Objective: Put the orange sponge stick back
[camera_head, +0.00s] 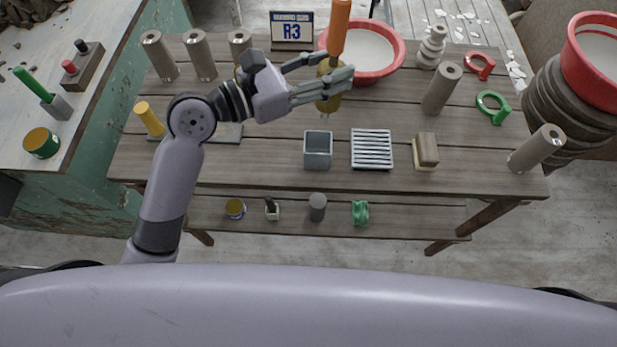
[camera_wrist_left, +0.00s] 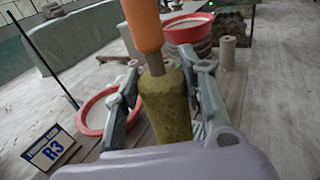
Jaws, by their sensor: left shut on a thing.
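The orange sponge stick (camera_head: 338,28) has an orange handle and a yellowish sponge end. It is upright in my left gripper (camera_head: 322,84), raised above the table in the head view. The gripper is shut around the sponge part (camera_wrist_left: 168,104), which shows between the fingers in the left wrist view; the orange handle (camera_wrist_left: 143,24) rises above them. A square grey open holder (camera_head: 318,162) stands on the table below and is empty as far as I see. My right gripper is not in view.
A red basin (camera_head: 398,62) stands behind the gripper. A slatted rack (camera_head: 387,150) and a block (camera_head: 426,148) stand right of the holder. Grey cylinders (camera_head: 199,56) stand at the back left and an R3 sign (camera_head: 291,30) at the back.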

